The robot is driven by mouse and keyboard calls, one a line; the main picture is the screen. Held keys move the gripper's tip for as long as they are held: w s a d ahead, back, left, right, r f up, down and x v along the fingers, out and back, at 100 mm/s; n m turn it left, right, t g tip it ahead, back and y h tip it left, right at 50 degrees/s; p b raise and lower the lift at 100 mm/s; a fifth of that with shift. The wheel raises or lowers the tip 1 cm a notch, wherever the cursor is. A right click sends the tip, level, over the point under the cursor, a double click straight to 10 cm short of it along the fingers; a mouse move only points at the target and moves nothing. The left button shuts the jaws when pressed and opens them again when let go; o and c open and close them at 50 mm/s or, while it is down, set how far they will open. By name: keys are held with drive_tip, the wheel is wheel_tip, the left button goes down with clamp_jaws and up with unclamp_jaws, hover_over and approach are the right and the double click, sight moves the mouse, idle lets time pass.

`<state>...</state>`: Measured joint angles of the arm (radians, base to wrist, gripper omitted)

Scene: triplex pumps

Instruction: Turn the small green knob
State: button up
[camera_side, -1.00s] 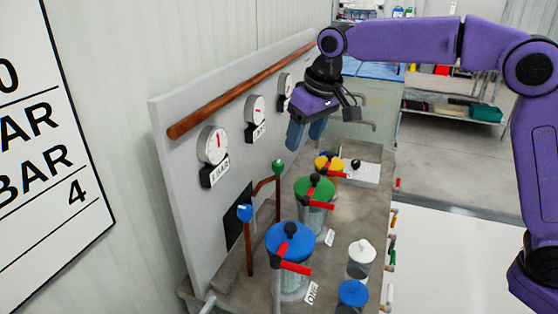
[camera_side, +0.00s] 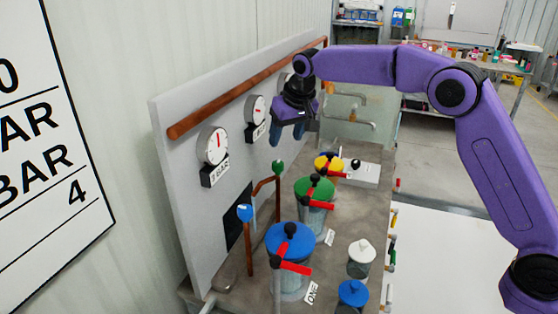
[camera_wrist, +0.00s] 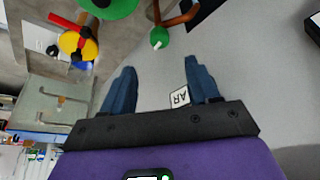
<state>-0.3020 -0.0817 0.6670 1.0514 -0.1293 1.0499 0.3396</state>
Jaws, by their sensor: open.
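The small green knob (camera_side: 278,167) tops a thin copper-brown pipe beside the grey panel in the side view. It also shows in the wrist view (camera_wrist: 159,38), above and between my two blue fingers. My gripper (camera_side: 287,136) is open and empty, with its fingers pointing down. It is above the knob and a little farther back along the panel, apart from it. In the wrist view, my gripper (camera_wrist: 160,80) has a wide gap between its fingertips, and the knob lies beyond the tips.
A large green-lidded pump (camera_side: 314,189), a blue-lidded pump (camera_side: 290,240) and a yellow one (camera_side: 328,161) with red handles stand right of the knob. A small blue knob (camera_side: 244,212) is nearer the camera. The gauge panel (camera_side: 190,160) rises close on the left.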

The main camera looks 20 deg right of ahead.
sight(278, 163)
drive_tip(key=x, duration=1)
drive_tip(key=shift+f, duration=0.25)
drive_tip(key=c, duration=1)
